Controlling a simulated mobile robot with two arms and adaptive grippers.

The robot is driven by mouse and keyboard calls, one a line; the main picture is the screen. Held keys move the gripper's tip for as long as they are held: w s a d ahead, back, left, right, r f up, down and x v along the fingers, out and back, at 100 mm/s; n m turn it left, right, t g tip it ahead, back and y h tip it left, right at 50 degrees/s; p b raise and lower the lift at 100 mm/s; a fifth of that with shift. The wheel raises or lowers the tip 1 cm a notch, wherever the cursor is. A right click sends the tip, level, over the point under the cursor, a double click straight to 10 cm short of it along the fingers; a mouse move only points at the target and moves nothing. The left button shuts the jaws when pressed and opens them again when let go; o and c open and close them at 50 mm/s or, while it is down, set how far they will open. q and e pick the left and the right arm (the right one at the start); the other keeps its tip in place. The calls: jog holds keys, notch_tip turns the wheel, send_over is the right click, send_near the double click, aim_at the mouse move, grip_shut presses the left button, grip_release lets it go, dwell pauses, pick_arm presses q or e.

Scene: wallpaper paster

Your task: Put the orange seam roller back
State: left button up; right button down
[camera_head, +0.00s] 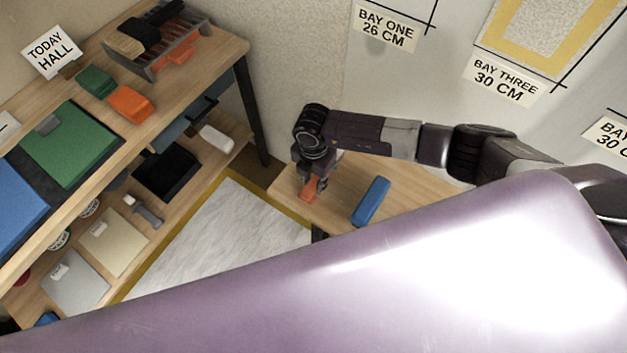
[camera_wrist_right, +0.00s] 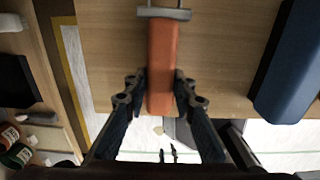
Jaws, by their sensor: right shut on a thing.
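The orange seam roller (camera_head: 308,190) is at the left end of the small wooden table (camera_head: 420,190). In the right wrist view its orange handle (camera_wrist_right: 162,60) points toward me, with a grey metal end (camera_wrist_right: 165,13) at the top. My right gripper (camera_head: 311,184) comes down from above. Its two fingers (camera_wrist_right: 160,88) are shut on the sides of the handle. I cannot tell whether the roller touches the tabletop. My left gripper is in neither view.
A blue-handled tool (camera_head: 371,201) lies just right of the roller. A grey slotted rack (camera_head: 187,62) with a brush stands on the long bench at upper left. Orange (camera_head: 131,103) and green (camera_head: 97,82) blocks lie before it. A large glossy purple surface covers the lower head view.

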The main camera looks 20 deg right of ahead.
aim_at(314, 180)
jog(key=shift+f, duration=0.2)
jog(key=c, duration=1.6)
grip_release()
jog(key=shift+r, duration=0.65)
jog(key=r, duration=0.5)
jog(key=shift+w+d+r+b, duration=0.25)
jog(key=shift+w+r+b, duration=0.05)
jog(key=shift+w, duration=0.1)
jog(key=shift+r, duration=0.8)
